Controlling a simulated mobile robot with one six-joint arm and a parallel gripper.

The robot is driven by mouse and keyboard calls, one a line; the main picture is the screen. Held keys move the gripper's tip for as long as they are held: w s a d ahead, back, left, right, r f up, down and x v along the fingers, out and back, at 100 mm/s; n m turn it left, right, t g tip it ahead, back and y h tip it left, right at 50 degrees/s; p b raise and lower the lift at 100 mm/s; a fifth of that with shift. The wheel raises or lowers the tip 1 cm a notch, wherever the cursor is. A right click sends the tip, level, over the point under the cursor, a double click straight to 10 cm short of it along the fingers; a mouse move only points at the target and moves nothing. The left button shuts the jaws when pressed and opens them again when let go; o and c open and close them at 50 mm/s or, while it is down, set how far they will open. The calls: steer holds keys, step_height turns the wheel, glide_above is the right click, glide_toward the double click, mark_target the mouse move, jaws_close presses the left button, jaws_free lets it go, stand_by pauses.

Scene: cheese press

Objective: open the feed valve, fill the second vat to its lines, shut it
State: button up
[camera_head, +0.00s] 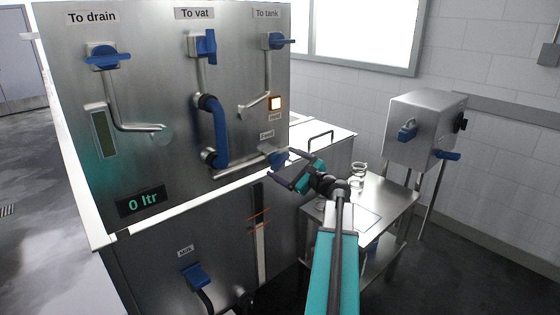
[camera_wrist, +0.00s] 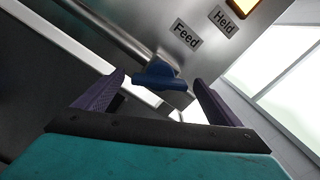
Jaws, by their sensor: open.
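The blue feed valve handle (camera_head: 279,159) sits at the right end of a steel pipe under the Feed label, low on the steel panel. In the wrist view the feed handle (camera_wrist: 159,76) lies between and beyond my fingertips, apart from them. My gripper (camera_head: 291,172) is open and empty, just right of the handle; it also shows in the wrist view (camera_wrist: 160,85). The To vat valve (camera_head: 206,46) has its blue handle upright, with a blue hose (camera_head: 217,130) curving below it. The display (camera_head: 142,201) reads 0 ltr. I cannot tell which vat is the second.
To drain (camera_head: 107,57) and To tank (camera_head: 277,41) valves sit on the same panel, handles roughly level. An orange lamp (camera_head: 275,103) is lit above Feed. A Milk valve (camera_head: 198,276) is lower.

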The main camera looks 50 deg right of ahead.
mark_target(278, 161)
steer(key=shift+w+d, duration=0.1)
steer(key=shift+w, duration=1.1)
steer(key=c, duration=1.1)
steer(key=shift+o, duration=0.2)
